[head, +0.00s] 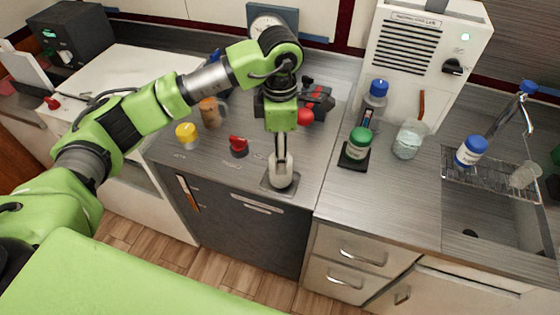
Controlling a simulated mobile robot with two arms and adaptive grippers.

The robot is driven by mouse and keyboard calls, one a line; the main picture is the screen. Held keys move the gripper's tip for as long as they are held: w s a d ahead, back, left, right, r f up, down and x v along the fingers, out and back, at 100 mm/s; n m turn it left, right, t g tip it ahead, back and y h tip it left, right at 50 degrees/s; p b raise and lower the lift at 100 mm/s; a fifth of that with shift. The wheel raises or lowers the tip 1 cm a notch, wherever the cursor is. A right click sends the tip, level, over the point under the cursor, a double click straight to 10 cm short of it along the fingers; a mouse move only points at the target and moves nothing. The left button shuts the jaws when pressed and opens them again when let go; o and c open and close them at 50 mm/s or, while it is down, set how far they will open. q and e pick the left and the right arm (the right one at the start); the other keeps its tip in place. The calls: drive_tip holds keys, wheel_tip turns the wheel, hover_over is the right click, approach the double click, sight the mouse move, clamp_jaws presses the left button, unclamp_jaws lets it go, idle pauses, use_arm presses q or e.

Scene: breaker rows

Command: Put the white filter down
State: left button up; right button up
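The white filter (281,178) is a small pale upright piece at the front edge of the grey counter, over a flat grey square pad (267,187). My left gripper (281,158) points straight down from above, with its narrow fingers closed at the top of the filter. The filter's base seems to be at the pad, but I cannot tell whether it touches. The gripper partly hides the filter's top. My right gripper is not in view.
A red-capped piece (238,146), a yellow-lidded jar (187,133) and an amber mug (211,112) stand left of the gripper. A green-lidded jar (358,143) and a glass beaker (409,139) stand to the right, before a white machine (416,50). A sink (490,225) is at far right.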

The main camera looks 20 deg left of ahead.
use_arm(q)
wheel_tip(320, 180, up, 6)
drive_tip(key=shift+r+b, duration=0.25)
drive_tip(key=shift+b, duration=0.55)
drive_tip(key=shift+r, duration=0.65)
